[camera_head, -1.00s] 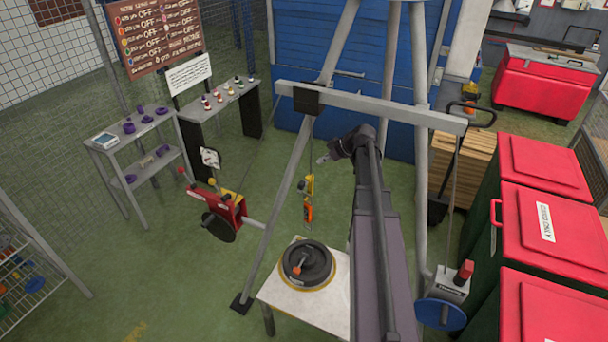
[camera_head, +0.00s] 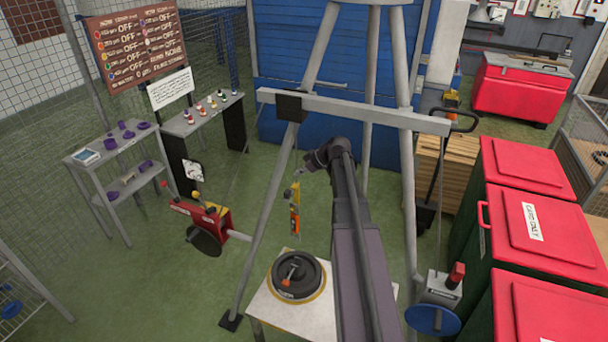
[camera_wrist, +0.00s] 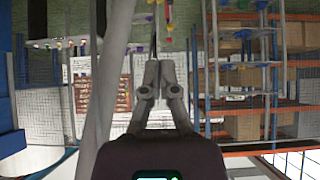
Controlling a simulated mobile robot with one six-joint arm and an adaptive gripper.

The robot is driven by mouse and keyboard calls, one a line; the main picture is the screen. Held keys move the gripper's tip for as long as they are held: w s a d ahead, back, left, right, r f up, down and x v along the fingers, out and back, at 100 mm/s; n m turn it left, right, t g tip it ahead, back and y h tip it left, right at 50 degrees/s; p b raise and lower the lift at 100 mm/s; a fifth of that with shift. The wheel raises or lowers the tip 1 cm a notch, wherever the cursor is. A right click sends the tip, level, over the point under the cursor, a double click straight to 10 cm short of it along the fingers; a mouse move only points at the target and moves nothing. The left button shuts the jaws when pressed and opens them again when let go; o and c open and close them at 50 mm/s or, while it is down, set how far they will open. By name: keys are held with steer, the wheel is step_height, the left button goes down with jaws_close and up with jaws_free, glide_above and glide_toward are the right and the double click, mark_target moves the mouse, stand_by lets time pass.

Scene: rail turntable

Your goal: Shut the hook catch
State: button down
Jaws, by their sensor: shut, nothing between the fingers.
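A yellow and orange hook block (camera_head: 295,210) hangs on a thin line under the crossbeam of a grey tripod frame. My gripper (camera_head: 301,171) is just above it and slightly to its right in the head view; I cannot tell whether they touch. In the wrist view my gripper's fingers (camera_wrist: 157,66) are together, with nothing seen between them. The catch on the hook is too small to tell open from shut.
A dark round weight (camera_head: 297,274) with an orange handle sits on a white table (camera_head: 262,311) below. The frame's crossbeam (camera_head: 365,113) and legs stand close around my arm. A red winch (camera_head: 208,217) is at left, a crank box (camera_head: 440,289) at right.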

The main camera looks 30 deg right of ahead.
steer(key=b, duration=0.4)
glide_above(286, 191)
steer(key=s+d, duration=0.1)
step_height(286, 191, down, 4)
steer(key=shift+s+f+b, duration=0.1)
steer(key=shift+f+b, duration=1.65)
steer(key=shift+f, duration=0.35)
steer(key=shift+s+d+f, duration=0.1)
steer(key=shift+s+d, duration=0.1)
